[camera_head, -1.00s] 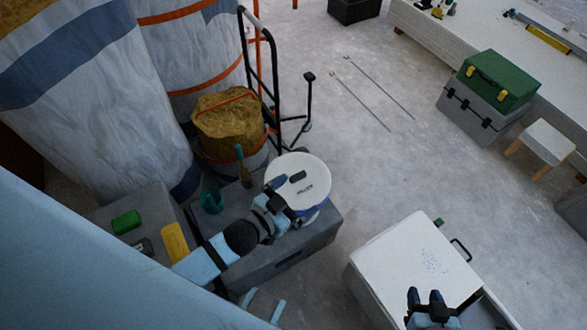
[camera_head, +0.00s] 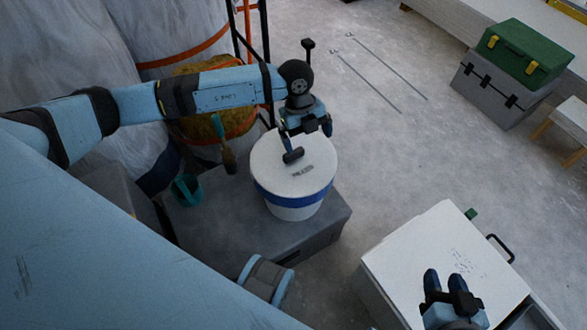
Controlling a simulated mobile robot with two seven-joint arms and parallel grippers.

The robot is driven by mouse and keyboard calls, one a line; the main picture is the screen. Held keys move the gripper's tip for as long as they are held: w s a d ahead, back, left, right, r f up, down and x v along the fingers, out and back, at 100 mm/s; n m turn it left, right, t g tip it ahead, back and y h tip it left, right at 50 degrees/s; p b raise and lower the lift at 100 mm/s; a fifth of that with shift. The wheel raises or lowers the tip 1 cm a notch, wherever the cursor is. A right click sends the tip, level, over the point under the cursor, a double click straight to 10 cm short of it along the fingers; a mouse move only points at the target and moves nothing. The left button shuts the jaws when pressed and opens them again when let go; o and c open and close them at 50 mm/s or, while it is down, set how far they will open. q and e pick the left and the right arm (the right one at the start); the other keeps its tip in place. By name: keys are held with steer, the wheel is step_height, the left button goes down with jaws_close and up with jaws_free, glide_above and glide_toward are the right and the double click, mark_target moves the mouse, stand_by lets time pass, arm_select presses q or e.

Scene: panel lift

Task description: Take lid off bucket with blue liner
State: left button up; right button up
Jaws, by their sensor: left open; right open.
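The white lid (camera_head: 312,178) with a dark handle (camera_head: 293,155) sits on the white bucket (camera_head: 292,213). A blue liner band (camera_head: 296,200) shows just below the lid's edge. The bucket stands upright on a grey case. My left gripper (camera_head: 305,140) is open and points down over the far part of the lid, its fingers spread close to the handle. I cannot tell whether a finger touches the handle. My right gripper (camera_head: 444,277) is open and empty at the lower right, in front of a white-topped box, well apart from the bucket.
The grey case (camera_head: 230,228) also carries a teal cup (camera_head: 187,190) and a brush (camera_head: 226,150). A white-topped box (camera_head: 440,245) stands at the lower right. A green case (camera_head: 524,52) lies on a grey box at the upper right. Open floor lies between them.

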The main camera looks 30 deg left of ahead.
arm_select(q)
steer(key=w+a+f+n+y+b, duration=0.1)
steer(key=w+a+y, duration=0.2)
steer(key=a, duration=0.3)
steer(key=shift+t, duration=0.4)
steer(key=f+b, duration=0.1)
steer(key=f, duration=0.6)
steer(key=shift+s+d+b, duration=0.1)
steer(key=shift+d+b, duration=0.1)
steer(key=shift+b, duration=0.2)
step_height(320, 180, down, 6)
steer(key=shift+r+b, duration=0.15)
steer(key=shift+b, duration=0.9)
steer(key=shift+f, duration=0.2)
arm_select(e)
steer(key=w+a+r+t+y, duration=0.2)
steer(key=a+r+t+y, duration=0.1)
steer(key=r, duration=0.3)
steer(key=shift+a+t, duration=0.25)
steer(key=shift+t, duration=0.05)
arm_select(q)
steer(key=shift+c, duration=0.5)
steer(key=c, duration=0.9)
steer(key=shift+w+r, duration=0.2)
